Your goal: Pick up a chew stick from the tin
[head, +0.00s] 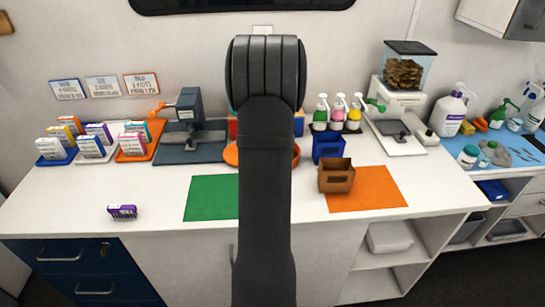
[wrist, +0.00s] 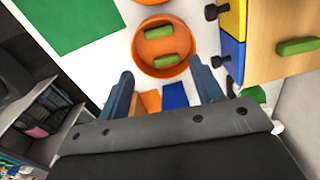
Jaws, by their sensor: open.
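In the wrist view a round orange tin (wrist: 142,58) lies just ahead of my gripper (wrist: 160,66). Two green chew sticks lie in it: one nearer the rim at the top (wrist: 158,32) and one lower, closer to the fingers (wrist: 167,61). In the head view my arm hides the gripper and most of the orange tin (head: 232,155).
A wooden unit with yellow and blue fronts (wrist: 233,50) and dark knobs stands close right of the fingers. In the head view, a green mat (head: 210,198), blue bin (head: 328,147), brown bin (head: 336,177) and orange mat (head: 370,190) are nearby. The counter's front left is mostly clear.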

